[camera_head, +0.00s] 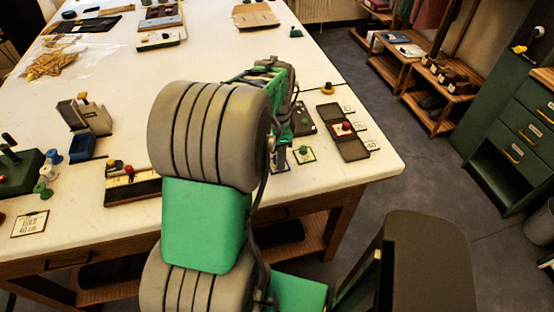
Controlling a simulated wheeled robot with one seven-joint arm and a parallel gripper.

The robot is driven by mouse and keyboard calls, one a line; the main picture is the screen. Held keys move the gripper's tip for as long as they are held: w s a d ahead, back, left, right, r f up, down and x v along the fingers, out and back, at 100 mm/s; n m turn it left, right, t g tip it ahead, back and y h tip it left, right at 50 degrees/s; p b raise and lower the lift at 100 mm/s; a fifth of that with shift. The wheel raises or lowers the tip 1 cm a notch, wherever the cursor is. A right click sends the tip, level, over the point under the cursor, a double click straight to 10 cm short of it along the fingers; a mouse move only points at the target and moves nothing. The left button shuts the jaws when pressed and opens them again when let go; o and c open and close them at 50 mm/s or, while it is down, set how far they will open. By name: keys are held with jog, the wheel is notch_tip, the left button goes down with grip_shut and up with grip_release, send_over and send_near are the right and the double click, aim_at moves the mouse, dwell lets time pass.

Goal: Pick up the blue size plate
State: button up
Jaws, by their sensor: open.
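A small plate with a blue edge (281,161) lies on the white table near its front edge, partly covered by my arm. It looks like the blue size plate, but its print is too small to read. A similar plate with a green edge (304,155) lies just right of it. My gripper (283,140) is mostly hidden behind my wrist, close above or behind the blue-edged plate. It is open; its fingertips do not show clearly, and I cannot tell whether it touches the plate.
A dark tray with green pieces (303,118) stands behind. The table's front right corner is clear.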

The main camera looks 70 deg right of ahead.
grip_shut()
dwell(0.5)
